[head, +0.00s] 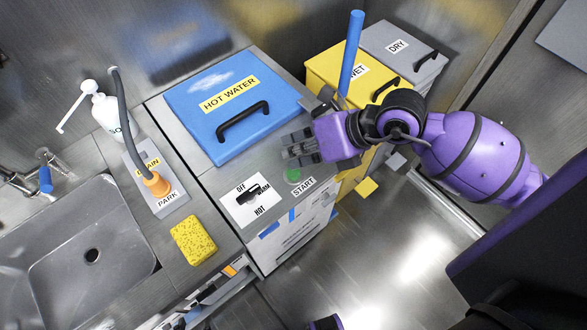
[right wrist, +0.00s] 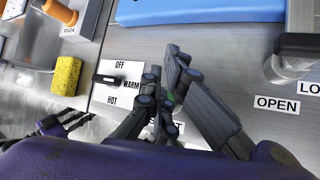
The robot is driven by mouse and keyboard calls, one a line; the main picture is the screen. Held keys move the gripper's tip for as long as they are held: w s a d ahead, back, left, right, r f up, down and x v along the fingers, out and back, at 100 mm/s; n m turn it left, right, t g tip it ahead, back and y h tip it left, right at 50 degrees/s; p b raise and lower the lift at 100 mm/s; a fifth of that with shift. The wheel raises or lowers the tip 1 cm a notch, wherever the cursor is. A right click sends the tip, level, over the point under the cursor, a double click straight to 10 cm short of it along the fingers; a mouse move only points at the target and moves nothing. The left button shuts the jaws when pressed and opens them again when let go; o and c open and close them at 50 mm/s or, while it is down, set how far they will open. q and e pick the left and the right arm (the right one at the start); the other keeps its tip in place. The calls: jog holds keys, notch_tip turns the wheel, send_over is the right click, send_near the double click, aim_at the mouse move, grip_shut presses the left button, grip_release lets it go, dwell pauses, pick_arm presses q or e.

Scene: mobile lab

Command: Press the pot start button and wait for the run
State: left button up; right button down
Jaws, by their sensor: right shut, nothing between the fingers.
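The green start button (head: 293,175) sits on the grey counter of the pot unit, beside a START label (head: 303,186). My right gripper (head: 300,148) is shut and empty, just behind the button in the head view. Whether it touches the button cannot be told. In the right wrist view the closed fingers (right wrist: 166,92) cover the button area and part of the START label. The pot's blue HOT WATER lid (head: 232,105) is down, with a black handle. The black dial (head: 250,194) lies in line with WARM.
The yellow WET bin (head: 330,72), with a blue stick (head: 351,50), and the grey DRY bin (head: 405,45) stand behind my right arm. A sponge (head: 193,240), an orange-tipped hose (head: 157,183) and a sink (head: 75,265) are at left. The front floor looks mostly clear.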

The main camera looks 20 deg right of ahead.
jog(key=shift+f, duration=0.15)
dwell(0.5)
pick_arm(q)
jog(key=shift+s+f, duration=0.15)
pick_arm(e)
jog(key=shift+f, duration=0.3)
